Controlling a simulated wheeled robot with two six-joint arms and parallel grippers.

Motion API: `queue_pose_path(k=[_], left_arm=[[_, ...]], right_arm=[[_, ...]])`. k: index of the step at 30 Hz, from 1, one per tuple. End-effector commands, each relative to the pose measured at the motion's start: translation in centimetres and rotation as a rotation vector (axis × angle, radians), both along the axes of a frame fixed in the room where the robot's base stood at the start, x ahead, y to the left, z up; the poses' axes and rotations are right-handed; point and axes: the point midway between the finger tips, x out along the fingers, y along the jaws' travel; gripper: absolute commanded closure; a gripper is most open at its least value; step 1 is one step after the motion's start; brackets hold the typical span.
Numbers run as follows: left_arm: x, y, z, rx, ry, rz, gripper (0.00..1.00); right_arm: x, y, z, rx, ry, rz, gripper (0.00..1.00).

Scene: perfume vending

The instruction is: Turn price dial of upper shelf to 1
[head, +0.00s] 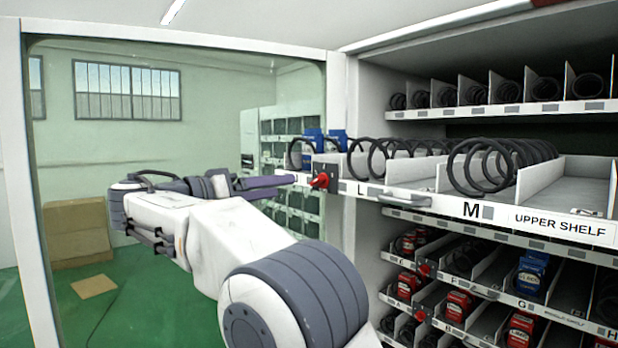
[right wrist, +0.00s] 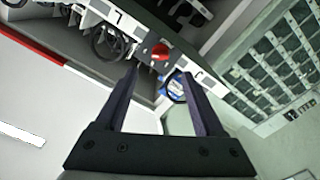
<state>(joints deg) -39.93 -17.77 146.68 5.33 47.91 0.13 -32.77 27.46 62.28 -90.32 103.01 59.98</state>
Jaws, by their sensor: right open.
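The upper shelf (head: 590,226) is pulled out of the machine, with spiral coils in its lanes. A red price dial (head: 320,181) sits on a dark plate at the shelf's front, left of the letter L. The dial also shows in the right wrist view (right wrist: 160,52), ahead of the fingertips and between them. My right gripper (head: 290,183) reaches in from the left beside the dial. In the right wrist view my right gripper (right wrist: 160,75) is open and empty, with the dial beyond its fingers. The number the dial points to is too small to read. My left gripper is out of view.
Blue boxes (head: 336,138) stand in the lane behind the dial. A lower shelf (head: 515,246) with red and blue boxes is below, with more red dials (head: 424,270). A glass panel (head: 180,60) is at the left. A handle (head: 405,200) juts from the shelf front.

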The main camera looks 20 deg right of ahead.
Motion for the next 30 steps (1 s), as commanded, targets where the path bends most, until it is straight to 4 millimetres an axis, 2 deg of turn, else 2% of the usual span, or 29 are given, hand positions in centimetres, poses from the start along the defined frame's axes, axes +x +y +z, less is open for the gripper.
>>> queue_pose_path(k=[6,13,18,27,29,30], left_arm=[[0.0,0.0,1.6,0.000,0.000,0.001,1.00],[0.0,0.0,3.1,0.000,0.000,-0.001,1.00],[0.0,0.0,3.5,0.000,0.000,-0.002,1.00],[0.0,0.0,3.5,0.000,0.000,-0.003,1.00],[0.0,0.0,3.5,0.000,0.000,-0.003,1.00],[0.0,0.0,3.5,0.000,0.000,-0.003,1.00]], right_arm=[[1.3,-4.0,0.3,0.001,0.006,-0.003,0.30],[2.6,-7.4,0.3,0.002,0.006,0.000,0.30],[3.1,-8.6,0.1,0.001,0.007,0.002,0.30],[3.1,-8.7,-0.1,0.002,0.006,0.003,0.30],[3.1,-8.7,-0.1,0.002,0.006,0.003,0.53],[3.1,-8.7,-0.1,0.002,0.006,0.003,0.68]])
